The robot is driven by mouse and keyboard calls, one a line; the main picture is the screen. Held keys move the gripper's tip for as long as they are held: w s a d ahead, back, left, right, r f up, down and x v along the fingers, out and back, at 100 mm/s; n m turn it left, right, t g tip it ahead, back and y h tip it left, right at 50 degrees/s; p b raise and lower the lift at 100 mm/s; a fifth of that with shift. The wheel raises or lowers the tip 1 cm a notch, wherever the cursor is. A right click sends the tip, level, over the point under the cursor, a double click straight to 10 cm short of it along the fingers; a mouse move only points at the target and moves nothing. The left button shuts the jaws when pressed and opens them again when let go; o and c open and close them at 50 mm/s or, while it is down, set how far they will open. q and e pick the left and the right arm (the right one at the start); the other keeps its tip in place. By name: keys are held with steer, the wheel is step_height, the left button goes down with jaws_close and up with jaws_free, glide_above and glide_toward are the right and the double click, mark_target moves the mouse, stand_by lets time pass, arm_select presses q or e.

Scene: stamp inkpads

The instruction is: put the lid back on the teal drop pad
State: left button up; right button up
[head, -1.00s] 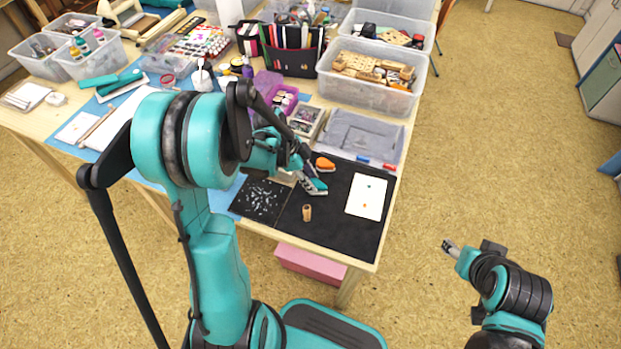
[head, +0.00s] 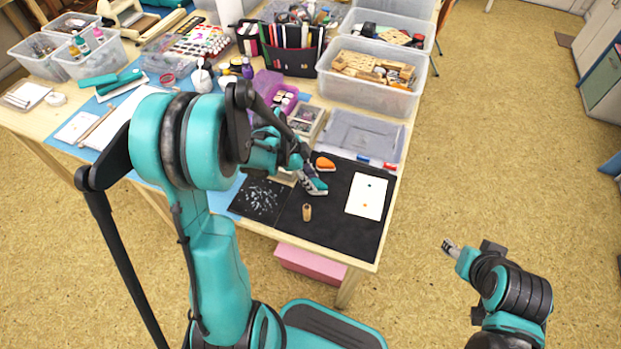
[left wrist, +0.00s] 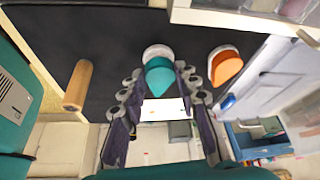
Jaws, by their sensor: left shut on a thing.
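My left gripper (head: 315,188) is low over the black mat (head: 340,236), with its fingers on either side of a teal drop-shaped lid (left wrist: 161,77). The lid also shows at the fingertips in the head view (head: 320,185). A pale rounded part (left wrist: 157,51), apparently the teal pad's base, shows just beyond the lid in the left wrist view. Whether the two touch I cannot tell. My right gripper (head: 450,247) hangs over the floor, away from the table; its fingers are too small to judge.
An orange drop pad (left wrist: 225,66) sits beside the teal one. A wooden cylinder (head: 307,213) stands near the front of the mat. A white card (head: 366,195) lies to the right. A grey-lidded clear box (head: 362,134) stands behind. The mat's front right is clear.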

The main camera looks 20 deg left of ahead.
arm_select(q)
steer(key=shift+f+b, duration=0.55)
steer(key=shift+b, duration=0.1)
stand_by(1.4)
steer(key=o, duration=1.2)
steer(key=shift+r, duration=0.1)
steer(key=shift+r+p, duration=2.7)
steer(key=shift+r, duration=0.75)
jaws_close()
steer(key=shift+f, duration=0.2)
